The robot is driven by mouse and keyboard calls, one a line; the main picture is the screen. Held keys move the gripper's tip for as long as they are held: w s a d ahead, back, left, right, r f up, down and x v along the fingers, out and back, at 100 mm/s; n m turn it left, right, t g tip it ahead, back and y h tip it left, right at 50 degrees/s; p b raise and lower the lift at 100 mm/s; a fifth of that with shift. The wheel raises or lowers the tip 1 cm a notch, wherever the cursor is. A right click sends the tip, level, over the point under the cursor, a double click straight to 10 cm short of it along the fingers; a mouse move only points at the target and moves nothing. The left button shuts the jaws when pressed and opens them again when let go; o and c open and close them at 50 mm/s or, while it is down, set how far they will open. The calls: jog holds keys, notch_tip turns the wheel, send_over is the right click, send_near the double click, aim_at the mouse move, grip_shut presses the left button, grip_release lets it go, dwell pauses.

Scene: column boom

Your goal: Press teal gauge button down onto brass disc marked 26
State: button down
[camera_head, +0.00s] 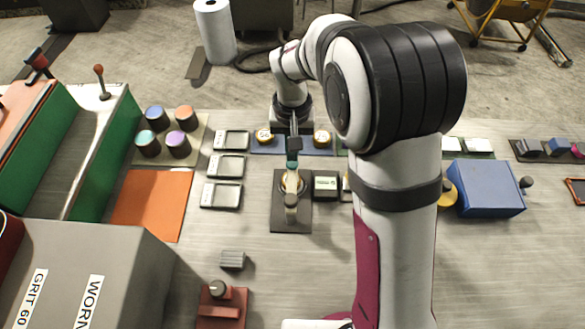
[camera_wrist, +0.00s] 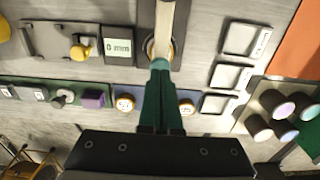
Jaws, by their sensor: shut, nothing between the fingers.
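The gauge stands on a dark base plate (camera_head: 291,219), with a pale arm reaching over it; this arm also shows in the wrist view (camera_wrist: 165,22). The display (camera_wrist: 119,46) reads 0 mm.
Two brass discs (camera_head: 264,135) (camera_head: 322,138) lie on a blue mat behind the gauge. Three grey trays (camera_head: 222,195) stand left of it. A blue box (camera_head: 486,188) is at the right. My arm covers part of the bench.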

jog(key=shift+f, duration=1.05)
dwell(0.4)
jog(key=shift+r, duration=3.5)
jog(key=s+d+r+m+y, duration=0.1)
jog(key=s+d, duration=0.3)
jog(key=s, duration=0.9)
jog(key=s+d+r+m, duration=0.3)
jog(key=s+d+m, duration=0.1)
jog(key=s, duration=0.8)
jog(key=shift+s+r+m+y, duration=0.2)
jog(key=shift+s+m+y, duration=0.1)
jog(key=shift+s+y, duration=0.1)
jog(key=shift+w, duration=0.1)
